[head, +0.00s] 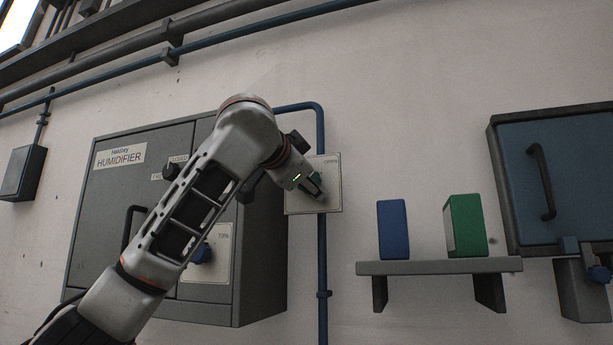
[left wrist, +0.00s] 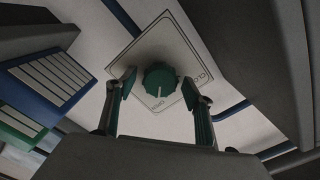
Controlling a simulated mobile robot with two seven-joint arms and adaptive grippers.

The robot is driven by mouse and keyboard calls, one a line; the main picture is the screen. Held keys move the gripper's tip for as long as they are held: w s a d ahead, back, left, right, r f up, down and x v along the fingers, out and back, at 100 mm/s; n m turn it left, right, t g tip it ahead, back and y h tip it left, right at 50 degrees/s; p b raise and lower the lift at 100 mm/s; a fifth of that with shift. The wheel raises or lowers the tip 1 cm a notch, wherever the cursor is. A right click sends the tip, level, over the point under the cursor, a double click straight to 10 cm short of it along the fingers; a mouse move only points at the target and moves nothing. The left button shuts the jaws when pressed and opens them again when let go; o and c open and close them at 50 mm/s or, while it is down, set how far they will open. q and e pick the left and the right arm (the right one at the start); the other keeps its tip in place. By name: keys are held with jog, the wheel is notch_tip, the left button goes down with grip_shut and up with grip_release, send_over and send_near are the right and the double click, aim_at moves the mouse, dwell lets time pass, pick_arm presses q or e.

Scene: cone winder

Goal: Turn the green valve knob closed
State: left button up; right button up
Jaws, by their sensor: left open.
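The green valve knob (left wrist: 160,79) sits on a square white plate (left wrist: 143,45) in the left wrist view. The plate carries lettering that reads in part "OPEN" and "CLO". The knob's white pointer line points toward the "OPEN" lettering. My left gripper (left wrist: 158,85) is open, with one finger on each side of the knob. I cannot tell whether the fingers touch it. In the head view the left gripper (head: 313,185) is in front of the plate (head: 330,170) and mostly hides the knob. My right gripper is not in view.
A grey humidifier cabinet (head: 110,215) stands left of the plate, with a black knob and a blue knob (head: 203,252). A blue pipe (head: 322,250) runs below the plate. To the right, a shelf (head: 440,267) holds a blue box (head: 392,229) and a green box (head: 468,226).

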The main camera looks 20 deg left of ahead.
pick_arm(q)
jog(key=shift+c, duration=0.4)
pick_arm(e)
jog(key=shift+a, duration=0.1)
pick_arm(q)
jog(key=c, duration=1)
jog(key=shift+c, duration=0.2)
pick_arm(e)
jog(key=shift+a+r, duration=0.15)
